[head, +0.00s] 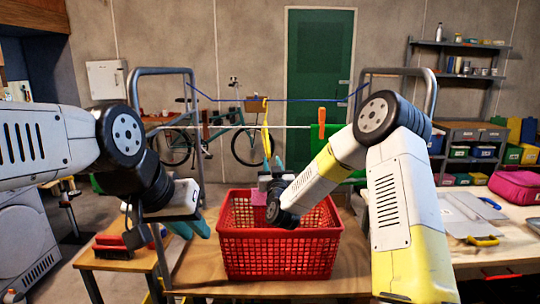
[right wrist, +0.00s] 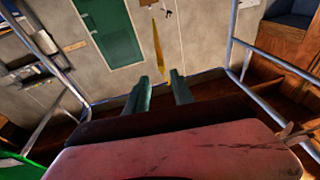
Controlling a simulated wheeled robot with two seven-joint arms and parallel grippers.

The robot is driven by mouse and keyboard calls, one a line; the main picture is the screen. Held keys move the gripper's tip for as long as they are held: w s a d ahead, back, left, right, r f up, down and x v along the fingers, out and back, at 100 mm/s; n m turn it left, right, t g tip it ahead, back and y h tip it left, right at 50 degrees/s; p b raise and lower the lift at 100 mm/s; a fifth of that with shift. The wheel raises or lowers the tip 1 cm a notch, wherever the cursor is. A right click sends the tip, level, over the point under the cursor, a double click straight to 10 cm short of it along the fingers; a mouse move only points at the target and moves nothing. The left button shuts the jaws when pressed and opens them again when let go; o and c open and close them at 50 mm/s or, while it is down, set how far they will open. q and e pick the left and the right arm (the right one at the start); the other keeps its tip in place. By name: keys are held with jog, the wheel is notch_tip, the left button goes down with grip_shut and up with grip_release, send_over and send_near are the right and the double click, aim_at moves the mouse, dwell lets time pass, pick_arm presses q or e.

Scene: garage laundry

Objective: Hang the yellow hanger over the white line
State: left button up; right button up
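The yellow hanger (head: 266,130) shows as a thin, near-vertical yellow strip, seen almost edge-on. It crosses the white line (head: 228,127) in the head view, and its top is near the blue line. I cannot tell whether its hook rests on either line. My right gripper (head: 275,165) is just below the hanger's lower end. In the right wrist view its teal fingers (right wrist: 162,80) are apart, with the hanger (right wrist: 159,48) beyond and between the tips; no grip on it shows. My left gripper (head: 190,229) points down at the left, away from the hanger; its finger gap is unclear.
A red basket (head: 280,262) stands on the wooden bench below the right gripper. Grey metal frames stand at both sides of the lines. A blue line (head: 290,100) runs above the white one. An orange peg (head: 321,122) is on the white line. A pink bag (head: 517,186) lies at right.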

aim_at(269, 149)
jog(key=shift+x, duration=4.85)
jog(key=shift+d, duration=0.1)
grip_shut()
jog(key=shift+r, duration=2.3)
jog(key=shift+s, duration=0.1)
